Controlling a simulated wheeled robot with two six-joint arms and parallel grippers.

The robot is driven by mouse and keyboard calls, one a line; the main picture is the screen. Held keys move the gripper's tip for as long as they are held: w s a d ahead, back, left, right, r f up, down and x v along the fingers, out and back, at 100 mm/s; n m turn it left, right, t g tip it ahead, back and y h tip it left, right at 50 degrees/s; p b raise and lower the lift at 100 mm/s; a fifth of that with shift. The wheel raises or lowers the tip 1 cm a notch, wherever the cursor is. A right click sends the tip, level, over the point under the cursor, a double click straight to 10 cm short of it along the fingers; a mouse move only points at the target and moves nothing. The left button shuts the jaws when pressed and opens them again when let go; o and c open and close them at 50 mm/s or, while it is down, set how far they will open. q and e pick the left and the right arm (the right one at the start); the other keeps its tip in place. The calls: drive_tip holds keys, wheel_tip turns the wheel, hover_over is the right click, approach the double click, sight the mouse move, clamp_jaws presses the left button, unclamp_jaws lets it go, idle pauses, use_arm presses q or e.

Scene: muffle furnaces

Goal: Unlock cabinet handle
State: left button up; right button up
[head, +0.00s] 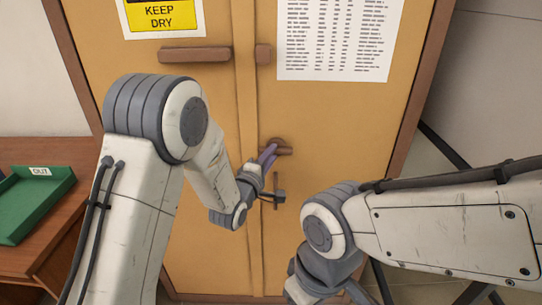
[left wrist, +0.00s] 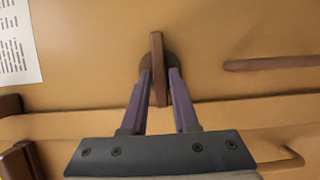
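The tan cabinet (head: 330,105) has two doors. Its brown turning handle (head: 283,149) sits on the right door beside the seam and lies about level. My left gripper (head: 267,157) is at the handle, with its purple fingers reaching the handle's left part. In the left wrist view, the handle (left wrist: 158,50) stands between the two fingertips of my left gripper (left wrist: 160,80), one finger close against each side, with no clear gap. My right arm comes in from the right; its fingers are not visible at the bottom edge.
A brown bar pull (head: 195,54) and a small brown block (head: 263,54) are higher on the doors. A yellow KEEP DRY sign (head: 162,14) and a printed sheet (head: 338,38) are stuck on. A green tray (head: 35,205) stands on a wooden table at left.

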use_arm(q)
clamp_jaws()
drive_tip(key=shift+r+m, duration=0.1)
drive_tip(key=shift+m, duration=0.3)
drive_tip(key=shift+d+r+m+g+y+p, duration=0.25)
drive_tip(key=shift+m+g+y+p, duration=0.3)
drive_tip(key=shift+m+y+p, duration=1)
drive_tip(key=shift+d+r+m+g+y+p, duration=0.25)
drive_tip(key=shift+m+g+y+p, duration=0.4)
drive_tip(key=shift+m+p, duration=1.5)
drive_tip(key=shift+d+r+m+g+y+p, duration=0.15)
drive_tip(key=shift+d+m+g+y+p, duration=0.2)
drive_tip(key=shift+m+y+p, duration=1.6)
drive_tip(key=shift+a+m+h+b, duration=0.1)
drive_tip(key=shift+m+h+b, duration=0.55)
drive_tip(key=shift+m+b, duration=0.2)
